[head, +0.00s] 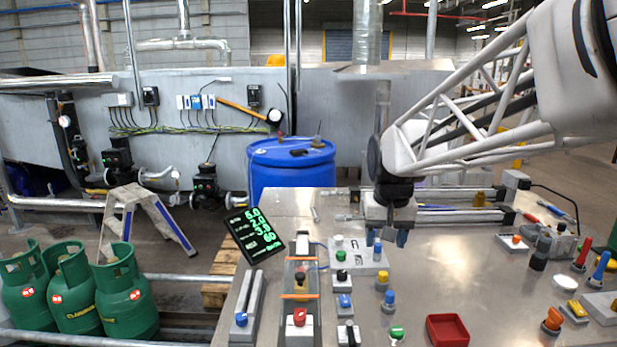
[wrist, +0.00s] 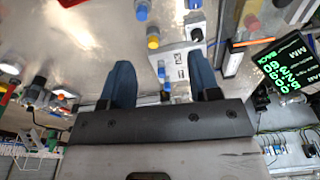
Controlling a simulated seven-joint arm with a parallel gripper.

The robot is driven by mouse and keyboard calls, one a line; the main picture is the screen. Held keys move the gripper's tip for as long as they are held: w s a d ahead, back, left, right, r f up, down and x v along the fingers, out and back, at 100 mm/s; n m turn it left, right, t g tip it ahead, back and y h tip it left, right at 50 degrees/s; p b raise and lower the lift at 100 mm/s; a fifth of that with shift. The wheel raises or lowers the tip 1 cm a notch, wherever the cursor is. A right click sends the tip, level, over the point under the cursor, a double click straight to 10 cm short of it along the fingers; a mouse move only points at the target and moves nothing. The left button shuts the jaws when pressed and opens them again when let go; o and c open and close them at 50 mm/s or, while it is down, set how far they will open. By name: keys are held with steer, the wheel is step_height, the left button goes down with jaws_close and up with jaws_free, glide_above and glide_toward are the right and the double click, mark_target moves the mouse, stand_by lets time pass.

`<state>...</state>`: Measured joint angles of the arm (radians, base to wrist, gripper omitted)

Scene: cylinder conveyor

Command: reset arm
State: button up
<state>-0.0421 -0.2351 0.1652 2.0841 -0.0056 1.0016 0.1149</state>
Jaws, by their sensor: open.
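My gripper (head: 387,237) hangs from my arm above the middle of the metal table (head: 445,275) in the head view. Its two blue fingers are apart, with nothing between them. In the wrist view my gripper (wrist: 163,80) shows both blue fingers spread, with the table and a grey block with buttons beyond them. The grey button block (head: 358,262) stands just left of and below my gripper in the head view. I cannot tell the exact height of the fingertips above the table.
A tilted display with green digits (head: 251,235) stands at the table's left. Several small colored cylinders and switches cover the front, near a red tray (head: 447,330). A conveyor-like strip (head: 299,283) lies left. Tools and a grey rack (head: 558,247) are right. The table's centre right is mostly clear.

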steer(key=s+d+f, duration=0.1)
steer(key=s+f, duration=0.1)
steer(key=s, duration=1.1)
steer(key=s+d+f+t, duration=0.1)
steer(key=s+f, duration=0.2)
steer(key=s, duration=0.9)
steer(key=shift+s+d+f+n, duration=0.25)
steer(key=shift+s+d+n, duration=0.05)
steer(key=shift+s, duration=0.1)
jaws_close()
